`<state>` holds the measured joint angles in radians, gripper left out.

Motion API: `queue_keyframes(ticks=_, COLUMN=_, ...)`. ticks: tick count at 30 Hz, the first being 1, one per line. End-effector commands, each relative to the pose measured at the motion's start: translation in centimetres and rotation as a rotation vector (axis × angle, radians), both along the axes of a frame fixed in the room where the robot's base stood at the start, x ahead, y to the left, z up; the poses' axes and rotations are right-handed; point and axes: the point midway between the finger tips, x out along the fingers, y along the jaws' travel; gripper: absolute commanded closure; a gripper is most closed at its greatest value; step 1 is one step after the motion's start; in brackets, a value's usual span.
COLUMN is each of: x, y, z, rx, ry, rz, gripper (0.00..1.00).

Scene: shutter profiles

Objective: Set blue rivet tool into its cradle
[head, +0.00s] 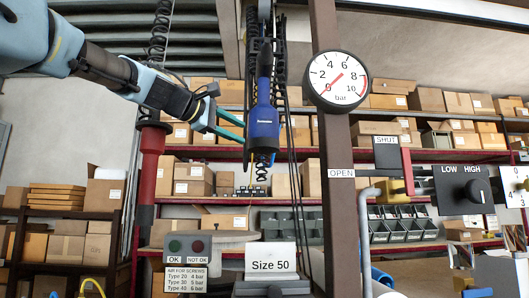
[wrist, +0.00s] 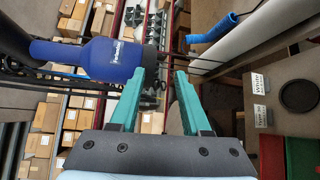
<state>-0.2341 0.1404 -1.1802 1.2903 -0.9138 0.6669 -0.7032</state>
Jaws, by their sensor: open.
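The blue rivet tool (head: 263,122) hangs upright below a dark coiled line in the head view, with a black lower end. My gripper (head: 241,132) is open, its two teal fingers reaching from the left to beside the tool's body. In the wrist view the tool (wrist: 88,60) lies across the left side, its dark end by the left fingertip. The open jaws (wrist: 166,72) show no tool clearly gripped between them. Whether a finger touches the tool cannot be told. I cannot make out a cradle for certain.
A brown post (head: 328,180) with a pressure gauge (head: 337,81) stands just right of the tool. A "Size 50" sign (head: 270,264) is below. Shelves of cardboard boxes (head: 192,180) fill the background. A HIGH/LOW knob panel (head: 465,190) is at right.

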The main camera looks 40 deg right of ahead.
Motion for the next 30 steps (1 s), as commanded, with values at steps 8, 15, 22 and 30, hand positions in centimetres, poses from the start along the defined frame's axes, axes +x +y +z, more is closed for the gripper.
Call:
queue_keyframes(ticks=8, x=-0.2, y=0.8, z=0.0, rx=0.001, ry=-0.002, rz=0.0, gripper=0.53)
queue_keyframes(ticks=15, x=-0.2, y=0.8, z=0.1, rx=0.001, ry=-0.002, rz=0.0, gripper=0.53)
queue_keyframes(ticks=22, x=-0.2, y=0.8, z=0.1, rx=0.001, ry=-0.001, rz=0.0, gripper=0.53)
queue_keyframes(ticks=30, x=-0.1, y=2.0, z=-0.2, rx=0.002, ry=-0.003, rz=0.003, gripper=0.53)
